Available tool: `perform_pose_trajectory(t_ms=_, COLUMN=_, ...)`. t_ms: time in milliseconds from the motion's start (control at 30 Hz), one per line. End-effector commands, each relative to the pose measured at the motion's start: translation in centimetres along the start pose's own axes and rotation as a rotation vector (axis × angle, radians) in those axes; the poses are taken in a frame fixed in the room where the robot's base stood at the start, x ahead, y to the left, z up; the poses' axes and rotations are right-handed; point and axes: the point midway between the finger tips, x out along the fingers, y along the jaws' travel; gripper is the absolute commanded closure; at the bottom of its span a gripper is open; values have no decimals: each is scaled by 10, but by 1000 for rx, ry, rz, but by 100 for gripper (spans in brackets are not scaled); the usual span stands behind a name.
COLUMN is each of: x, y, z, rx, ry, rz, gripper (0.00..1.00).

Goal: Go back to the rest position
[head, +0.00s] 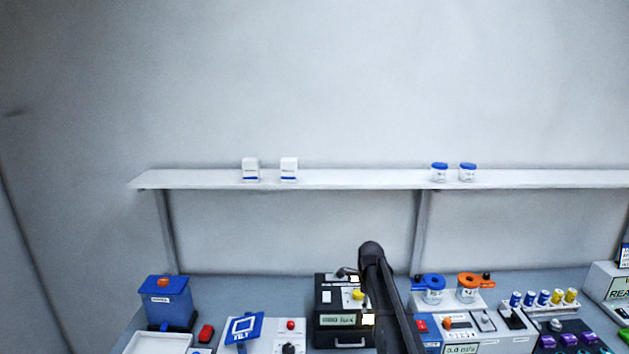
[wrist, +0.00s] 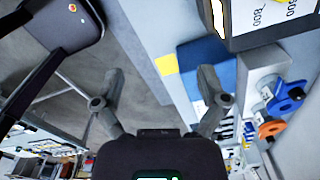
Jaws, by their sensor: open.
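My gripper (wrist: 161,85) shows in the wrist view with its two dark fingers spread wide apart. Nothing is between them, and grey floor shows through the gap. In the head view my dark arm (head: 385,295) rises from the bottom edge in front of the bench, just right of the black instrument. I cannot make out the gripper fingers in the head view.
The black instrument (head: 330,300) stands close beside my arm. Jars with a blue lid (head: 432,285) and an orange lid (head: 468,285) stand right of it. A blue bin (head: 165,300) is at left. The wall shelf (head: 350,179) holds small boxes and jars.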

Motion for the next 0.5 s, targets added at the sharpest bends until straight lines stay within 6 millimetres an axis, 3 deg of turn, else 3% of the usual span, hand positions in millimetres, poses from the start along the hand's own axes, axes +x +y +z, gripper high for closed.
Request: perform_pose_trajectory(t_ms=500, x=27, y=48, z=-18, rx=-314, ry=0, rz=0, gripper=7)
